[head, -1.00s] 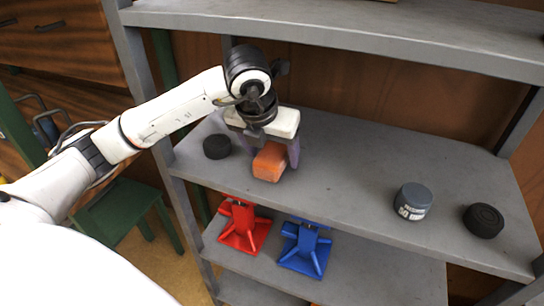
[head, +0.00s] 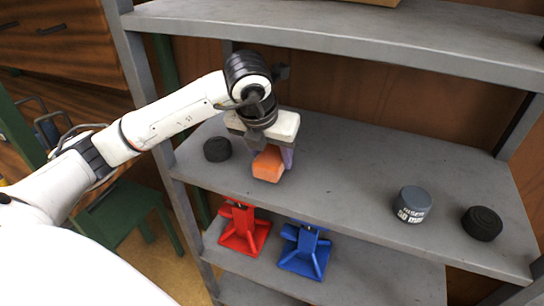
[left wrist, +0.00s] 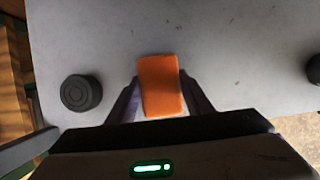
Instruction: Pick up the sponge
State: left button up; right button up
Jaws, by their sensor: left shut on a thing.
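The orange sponge (head: 268,166) is at the left part of the grey middle shelf, near its front edge. It also shows upright in the left wrist view (left wrist: 161,85), between the two fingers. My left gripper (head: 272,160) reaches down from above, and its purple-grey fingers are shut on the sponge's sides. In the left wrist view the fingers of the left gripper (left wrist: 160,98) press against both sides of the sponge. I cannot tell whether the sponge still touches the shelf. My right gripper is not in view.
A black round puck (head: 217,149) stands just left of the gripper. A grey-blue jar (head: 412,204) and another black puck (head: 482,223) stand at the shelf's right. Red (head: 244,232) and blue (head: 305,250) jack stands are on the shelf below. The shelf's middle (head: 360,165) is clear.

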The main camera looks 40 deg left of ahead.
pick_arm(q)
jog(key=shift+s+d+r, duration=0.1)
jog(key=shift+s+r, duration=0.1)
jog(key=shift+r, duration=0.2)
jog(key=s+d+b, duration=0.4)
jog(key=s+b, duration=1.1)
jog(key=s, duration=0.2)
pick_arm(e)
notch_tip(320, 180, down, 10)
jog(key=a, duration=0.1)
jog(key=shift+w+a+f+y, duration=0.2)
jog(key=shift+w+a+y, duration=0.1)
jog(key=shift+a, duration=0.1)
pick_arm(q)
jog(key=shift+s, duration=0.1)
jog(key=o, duration=0.4)
jog(key=shift+c, duration=1.4)
jog(key=shift+f, duration=0.1)
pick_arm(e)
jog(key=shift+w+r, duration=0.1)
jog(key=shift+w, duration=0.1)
